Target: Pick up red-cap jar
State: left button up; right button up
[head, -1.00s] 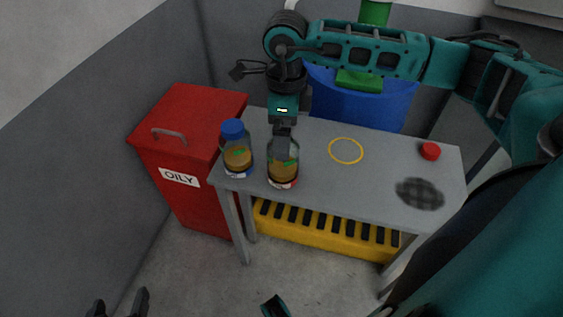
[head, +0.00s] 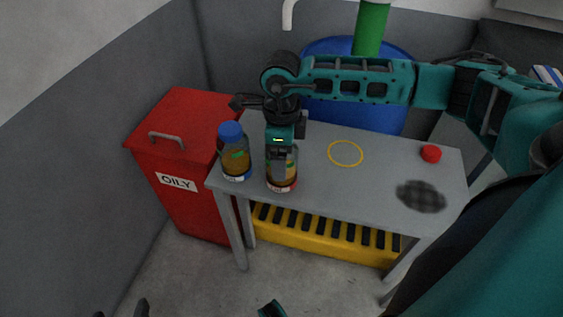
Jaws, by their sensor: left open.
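A glass jar (head: 281,171) with brown contents and a red-and-white label stands near the table's front left. Its top is hidden by my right gripper (head: 280,152), which points down over it. I cannot see the fingertips clearly, nor whether they touch the jar. A red cap (head: 431,153) lies alone at the table's right. A blue-capped jar (head: 235,155) stands just left of the first jar. My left gripper (head: 122,308) shows only as dark fingertips, apart and empty, at the bottom left edge.
The grey table (head: 335,190) bears a yellow ring mark (head: 345,153) and a dark patch (head: 421,196); its middle is clear. A red OILY bin (head: 180,135) stands left, a blue barrel (head: 355,115) behind, and a yellow slotted platform (head: 320,235) beneath.

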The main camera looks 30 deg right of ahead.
jog(key=c, duration=0.8)
jog(key=shift+r, duration=0.1)
